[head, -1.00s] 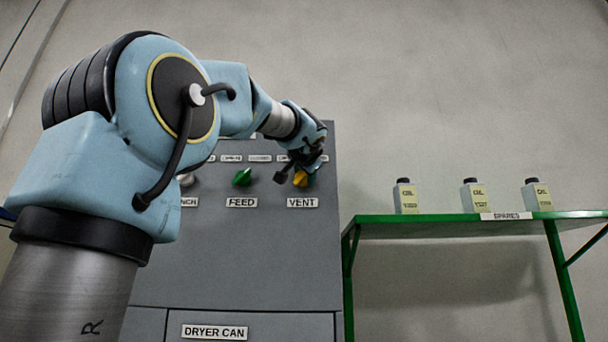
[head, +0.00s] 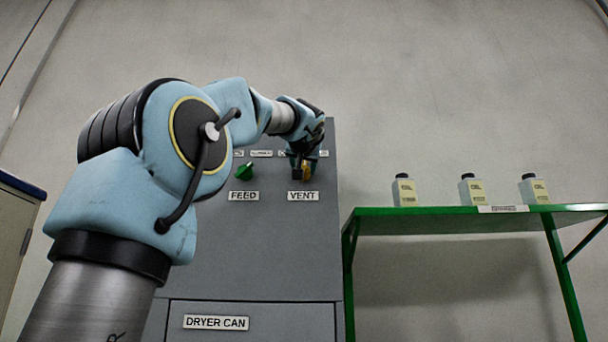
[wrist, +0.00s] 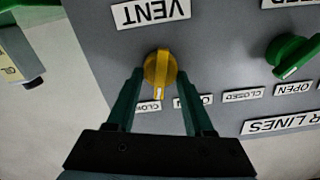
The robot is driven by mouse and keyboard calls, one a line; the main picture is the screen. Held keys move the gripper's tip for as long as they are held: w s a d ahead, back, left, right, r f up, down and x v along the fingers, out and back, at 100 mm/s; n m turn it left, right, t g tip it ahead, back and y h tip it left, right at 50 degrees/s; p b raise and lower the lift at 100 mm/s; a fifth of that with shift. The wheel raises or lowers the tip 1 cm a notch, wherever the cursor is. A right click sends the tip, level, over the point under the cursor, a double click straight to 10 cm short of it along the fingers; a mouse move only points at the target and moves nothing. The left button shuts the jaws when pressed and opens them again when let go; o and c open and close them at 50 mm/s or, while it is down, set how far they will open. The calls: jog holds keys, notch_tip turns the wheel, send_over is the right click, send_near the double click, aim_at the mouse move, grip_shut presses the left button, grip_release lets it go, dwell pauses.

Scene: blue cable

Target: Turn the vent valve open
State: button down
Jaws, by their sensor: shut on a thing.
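The yellow vent valve knob (head: 306,172) is on the grey panel (head: 265,262), just above the VENT label (head: 303,196). In the wrist view the vent knob (wrist: 159,70) lies between the tips of my gripper's two green fingers (wrist: 160,82). My gripper (head: 304,174) is shut on the knob. The knob's white mark points toward my gripper in the wrist view, between two small labels. The left one reads like CLOSED, partly hidden by a finger; the other is mostly covered.
A green feed knob (head: 245,171) sits left of the vent knob, above the FEED label (head: 243,196). A green shelf (head: 470,222) at the right carries several small bottles (head: 404,190). A cabinet (head: 18,225) stands at the far left.

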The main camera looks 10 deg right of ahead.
jog(key=n+b, duration=0.1)
jog(key=n, duration=0.3)
jog(key=n+b, duration=0.1)
jog(key=n, duration=0.2)
jog(key=n+b, duration=0.2)
jog(key=n, duration=0.2)
jog(key=shift+a+f+n, duration=0.1)
jog(key=shift+a+n, duration=0.2)
dwell(0.4)
jog(key=shift+c, duration=1.4)
grip_release()
jog(key=s+a+b, duration=0.2)
jog(key=s+b, duration=0.2)
jog(key=s, duration=0.6)
jog(key=shift+s, duration=0.3)
